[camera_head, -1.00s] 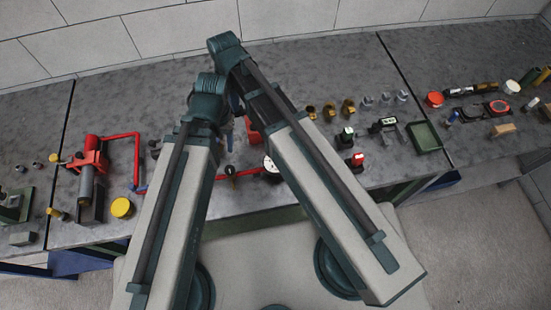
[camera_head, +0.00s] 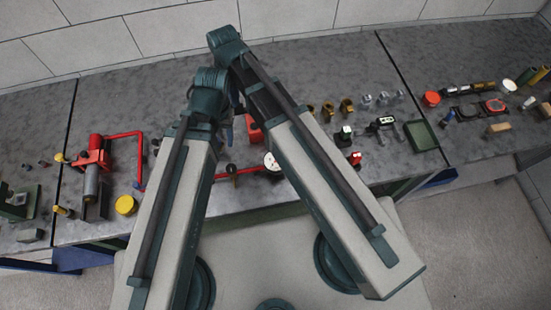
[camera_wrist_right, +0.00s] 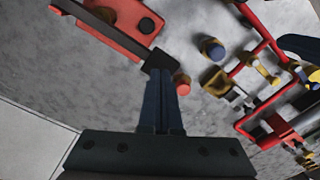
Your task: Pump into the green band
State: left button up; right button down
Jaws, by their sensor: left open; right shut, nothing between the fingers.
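A white-faced gauge (camera_head: 271,161) sits on the red pipe (camera_head: 250,172), partly covered by my right arm; its needle and green band are too small to read. A red block (camera_head: 253,130) shows between my arms. In the right wrist view a red plate (camera_wrist_right: 112,22) carries a dark bar (camera_wrist_right: 108,32) ending in a dark block (camera_wrist_right: 160,60). My right gripper (camera_wrist_right: 162,78) is shut and empty, its tips just below that block; I cannot tell whether they touch. My left gripper (camera_head: 228,135) is open, mostly hidden behind my forearms.
A red cylinder unit (camera_head: 94,160) with pipework stands at the left, beside a yellow cap (camera_head: 126,205). Brass fittings (camera_head: 328,111), a green tray (camera_head: 421,135) and small parts crowd the right. The grey bench (camera_head: 300,65) is clear along its back.

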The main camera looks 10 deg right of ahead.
jog(key=shift+r+p, duration=1.85)
jog(key=shift+r, duration=0.4)
jog(key=shift+f, duration=0.1)
jog(key=s+d+f+m+h+b, duration=0.1)
jog(key=s+d+f+m+b, duration=0.1)
jog(key=s+d+f+b, duration=0.4)
jog(key=shift+s+f+b, duration=2.2)
jog(key=shift+s+b, duration=0.2)
jog(key=shift+s, duration=1.1)
